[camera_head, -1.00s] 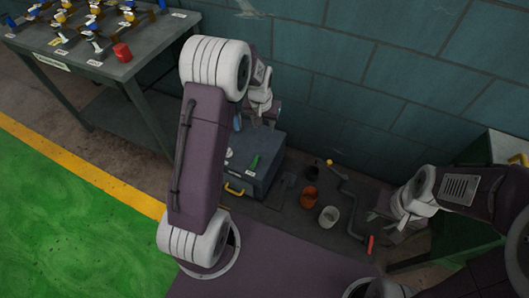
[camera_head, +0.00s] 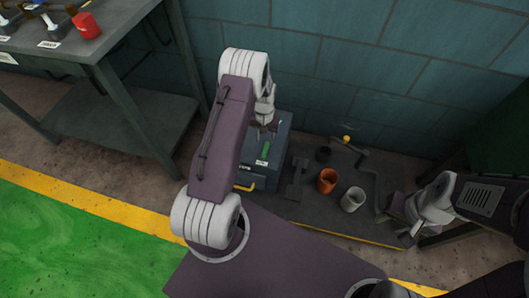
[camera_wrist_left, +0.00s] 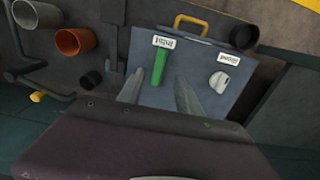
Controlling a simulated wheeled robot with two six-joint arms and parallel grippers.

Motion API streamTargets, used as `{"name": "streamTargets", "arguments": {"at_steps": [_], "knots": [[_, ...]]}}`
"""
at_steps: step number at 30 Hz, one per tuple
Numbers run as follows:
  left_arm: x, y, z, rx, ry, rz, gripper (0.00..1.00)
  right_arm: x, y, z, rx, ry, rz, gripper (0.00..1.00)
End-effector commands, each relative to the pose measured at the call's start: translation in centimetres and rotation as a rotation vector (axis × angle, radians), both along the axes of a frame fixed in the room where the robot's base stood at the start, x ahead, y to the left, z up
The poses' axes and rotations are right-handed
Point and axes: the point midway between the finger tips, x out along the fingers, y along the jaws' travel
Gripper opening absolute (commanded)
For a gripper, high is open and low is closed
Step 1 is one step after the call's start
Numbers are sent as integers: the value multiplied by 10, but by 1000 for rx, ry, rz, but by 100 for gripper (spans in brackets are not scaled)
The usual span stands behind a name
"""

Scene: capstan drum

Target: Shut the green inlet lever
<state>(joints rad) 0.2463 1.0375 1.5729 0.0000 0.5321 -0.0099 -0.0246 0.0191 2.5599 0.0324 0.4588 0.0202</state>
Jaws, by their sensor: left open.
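The green inlet lever (camera_head: 264,151) stands out from the top of a blue-grey box (camera_head: 279,158) below my left gripper in the head view. In the left wrist view the green lever (camera_wrist_left: 159,68) lies beside a white label reading "Inlet". My left gripper (camera_wrist_left: 164,80) is open; its two fingertips appear on either side of the lever's lower end. I cannot tell whether they touch it. My right gripper (camera_head: 394,212) is low at the right, away from the box, and I cannot tell whether it is open.
A pale knob (camera_wrist_left: 219,81) with its own label sits on the same box, near a yellow handle (camera_wrist_left: 190,21). An orange cup (camera_head: 327,181), a white cup (camera_head: 352,199) and a dark crank (camera_head: 369,168) are to the right. A workbench (camera_head: 110,28) stands at left.

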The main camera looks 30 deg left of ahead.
Motion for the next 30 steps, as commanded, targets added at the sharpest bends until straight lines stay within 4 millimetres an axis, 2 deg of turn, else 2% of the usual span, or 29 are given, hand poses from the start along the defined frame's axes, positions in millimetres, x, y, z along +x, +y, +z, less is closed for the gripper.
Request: {"name": "streamTargets", "arguments": {"at_steps": [4,9,15,19,26,29,30], "knots": [[0,0,-13,0,1,0,42,0,0,-7,0,0,0,36],[0,0,-51,0,1,-1,42,0,0,-28,0,0,0,36],[0,0,-83,0,-1,-1,42,0,0,-43,0,0,0,36],[0,0,-89,0,-1,-1,42,0,0,-46,0,0,0,36],[0,0,-89,0,-1,-1,42,0,0,-45,0,0,0,36],[0,0,-89,0,-1,-1,17,0,0,-45,0,0,0,36],[0,0,-89,0,-1,-1,6,0,0,-45,0,0,0,36]]}}
